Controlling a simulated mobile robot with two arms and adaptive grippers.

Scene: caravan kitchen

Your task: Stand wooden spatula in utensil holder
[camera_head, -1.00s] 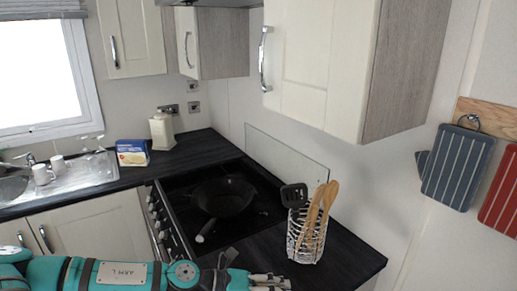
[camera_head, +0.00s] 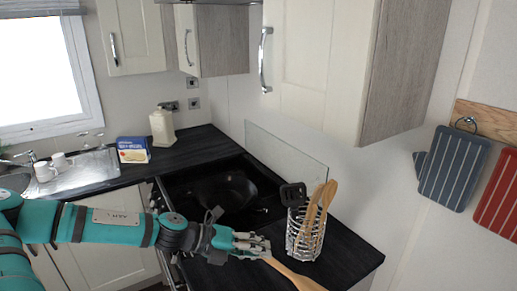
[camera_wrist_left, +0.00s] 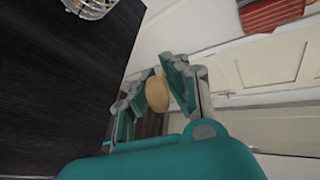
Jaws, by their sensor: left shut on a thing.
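My left gripper (camera_head: 258,246) is shut on the wooden spatula (camera_head: 292,275), which extends from the fingers toward the lower right and out of the bottom of the head view. In the left wrist view, the spatula's rounded tan end (camera_wrist_left: 157,94) shows between the fingers. Part of the holder also shows in the left wrist view (camera_wrist_left: 92,9). My right gripper is out of view.
A black pan (camera_head: 225,188) sits on the hob left of the holder. A glass splashback (camera_head: 285,155) stands behind it. A wall cabinet (camera_head: 325,65) overhangs the counter. The counter right of the holder (camera_head: 350,255) is clear.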

